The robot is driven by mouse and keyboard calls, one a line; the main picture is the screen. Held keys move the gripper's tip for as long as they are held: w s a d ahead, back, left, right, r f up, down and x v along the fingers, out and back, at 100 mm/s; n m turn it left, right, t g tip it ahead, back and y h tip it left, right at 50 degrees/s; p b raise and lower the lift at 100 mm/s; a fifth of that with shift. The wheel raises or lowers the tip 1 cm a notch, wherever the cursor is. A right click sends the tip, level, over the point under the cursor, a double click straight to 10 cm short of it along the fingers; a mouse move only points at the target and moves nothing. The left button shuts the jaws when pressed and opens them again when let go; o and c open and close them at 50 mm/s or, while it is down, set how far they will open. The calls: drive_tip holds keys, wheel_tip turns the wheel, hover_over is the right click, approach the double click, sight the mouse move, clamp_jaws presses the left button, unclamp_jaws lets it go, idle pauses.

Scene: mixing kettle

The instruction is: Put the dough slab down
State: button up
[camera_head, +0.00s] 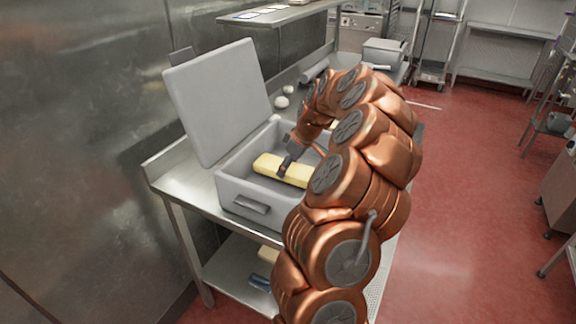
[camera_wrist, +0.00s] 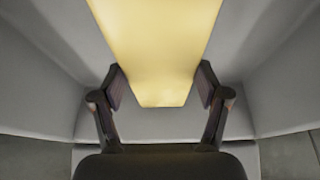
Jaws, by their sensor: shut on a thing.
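The dough slab (camera_head: 268,165) is a long pale yellow block at the opening of a grey lidded box (camera_head: 245,196). In the wrist view the slab (camera_wrist: 158,45) runs away between my two fingers. My gripper (camera_head: 287,166) is shut across the slab's width near its middle in the head view. The grey box walls show on both sides of the slab in the wrist view. Whether the slab touches the box floor, I cannot tell. My arm hides the slab's right end and the box's right side.
The box's lid (camera_head: 217,98) stands open at the back left. The box stands on a steel table (camera_head: 185,184) against a metal wall. Small white round things (camera_head: 281,102) lie behind the box. A shelf (camera_head: 280,14) hangs above the table's far part.

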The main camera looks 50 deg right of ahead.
drive_tip(key=shift+f, duration=0.25)
drive_tip(key=o, duration=1.8)
drive_tip(key=shift+c, duration=0.2)
drive_tip(key=shift+r, duration=0.1)
drive_tip(key=shift+r+p, duration=0.8)
drive_tip(key=shift+s+d+r+b, duration=0.15)
drive_tip(key=shift+s+r+b, duration=0.1)
drive_tip(key=shift+b, duration=0.45)
drive_tip(key=b+v, duration=0.3)
drive_tip(key=v, duration=0.8)
